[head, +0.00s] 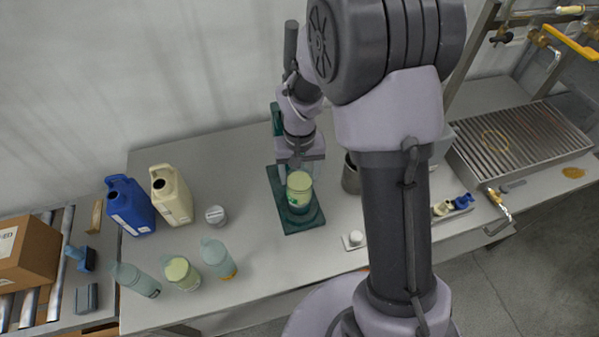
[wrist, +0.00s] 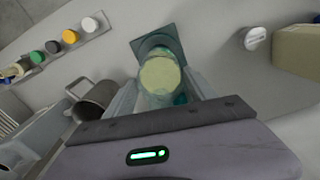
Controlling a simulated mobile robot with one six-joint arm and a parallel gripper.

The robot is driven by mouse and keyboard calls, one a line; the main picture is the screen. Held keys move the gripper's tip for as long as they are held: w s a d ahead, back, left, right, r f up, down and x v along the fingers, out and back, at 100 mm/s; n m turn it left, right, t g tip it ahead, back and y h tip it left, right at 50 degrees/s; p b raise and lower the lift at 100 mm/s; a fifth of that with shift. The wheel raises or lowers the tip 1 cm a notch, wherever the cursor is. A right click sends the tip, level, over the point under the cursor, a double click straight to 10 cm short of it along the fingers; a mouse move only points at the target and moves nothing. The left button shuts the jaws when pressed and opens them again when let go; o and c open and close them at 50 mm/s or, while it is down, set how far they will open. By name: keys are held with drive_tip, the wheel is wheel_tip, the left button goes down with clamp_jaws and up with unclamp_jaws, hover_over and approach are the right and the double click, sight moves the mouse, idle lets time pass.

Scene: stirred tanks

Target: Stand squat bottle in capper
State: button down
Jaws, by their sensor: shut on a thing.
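A squat bottle (head: 299,188) with a pale yellow-green top and green body is between the fingers of my gripper (head: 300,168), which is shut on it. The bottle looks upright over the dark green base of the capper (head: 281,184); I cannot tell whether it touches the base. In the wrist view the bottle (wrist: 159,76) shows from above between the two fingers (wrist: 163,98), with the capper's green plate (wrist: 157,43) beyond it. The capper's upper part is partly hidden behind my arm.
To the left stand a blue jug (head: 130,207), a cream jug (head: 171,196), a white-lidded jar (head: 215,216) and several bottles, one similarly squat (head: 181,273). A steel mug (head: 351,176) is close right of the capper. A row of caps (wrist: 68,38) and a slatted drain tray (head: 520,145) lie farther right.

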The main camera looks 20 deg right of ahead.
drive_tip(key=shift+f, duration=0.4)
drive_tip(key=shift+c, duration=1.1)
unclamp_jaws()
wheel_tip(320, 180, up, 8)
drive_tip(key=shift+f+p, duration=0.15)
drive_tip(key=shift+p, duration=0.45)
drive_tip(key=shift+s+b, duration=0.1)
drive_tip(key=shift+b, duration=0.45)
drive_tip(key=s+a+m+t+y+b, duration=0.1)
drive_tip(key=s+a+t+b, duration=0.1)
drive_tip(key=s+b, duration=0.6)
drive_tip(key=s+a+m+t+y+b, duration=0.1)
drive_tip(key=s+a+t+b, duration=0.1)
drive_tip(key=s+b, duration=0.5)
drive_tip(key=s+t, duration=0.1)
drive_tip(key=s, duration=0.2)
drive_tip(key=shift+s+r+m+t+b, duration=0.25)
drive_tip(key=shift+s+m+t+b, duration=0.05)
drive_tip(key=shift+t+b, duration=0.1)
